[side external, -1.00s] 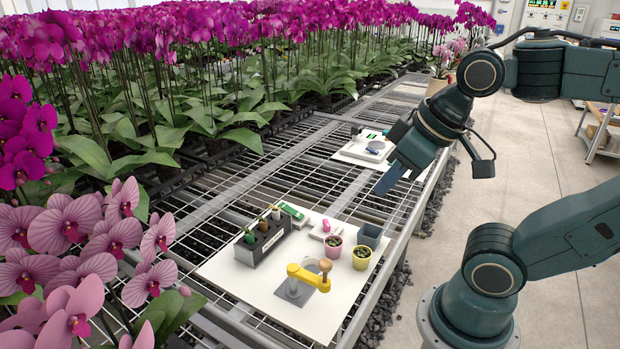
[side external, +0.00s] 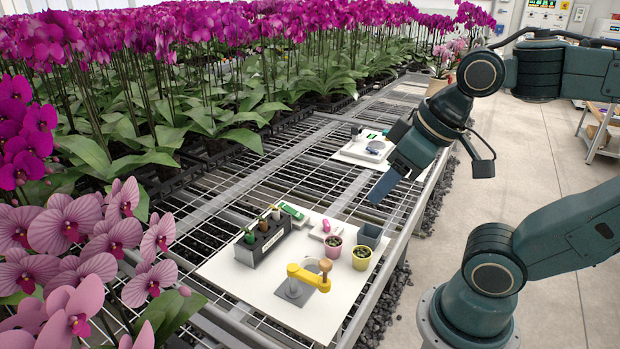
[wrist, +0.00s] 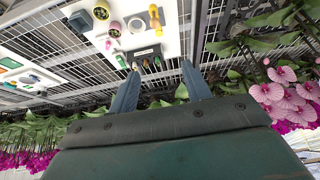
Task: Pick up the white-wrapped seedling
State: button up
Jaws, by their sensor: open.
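A dark rack (side external: 262,245) on the white board holds several small upright seedlings in a row. The seedling at its far right end (side external: 276,213) looks palest and may be the white-wrapped one; its wrap is too small to be sure. The rack (wrist: 146,51) also shows in the wrist view, beyond my fingertips, with the seedlings' tops towards me. My gripper (side external: 383,188) hangs above the bench grid, to the right of and behind the rack, apart from it. In the wrist view my gripper (wrist: 160,85) is open, with nothing between its fingers.
Tall orchids (side external: 230,100) line the left side. Bare grid lies behind the board.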

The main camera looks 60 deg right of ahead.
jog(key=shift+w, duration=0.1)
jog(key=w+d+m+g, duration=0.1)
jog(key=w+d+m, duration=0.2)
jog(key=w+m, duration=0.55)
jog(key=w+d+m+g, duration=0.1)
jog(key=w+d+m, duration=0.3)
jog(key=w, duration=0.8)
jog(key=w+d+f+m+g+y, duration=0.1)
jog(key=w+d+f+m+g, duration=0.1)
jog(key=w+d+f+m, duration=1)
notch_tip(320, 180, down, 4)
jog(key=w+m, duration=0.2)
jog(key=shift+w+r, duration=0.15)
jog(key=shift+w, duration=0.15)
jog(key=shift+m, duration=0.25)
send_over(278, 209)
jog(key=shift+f, duration=4.25)
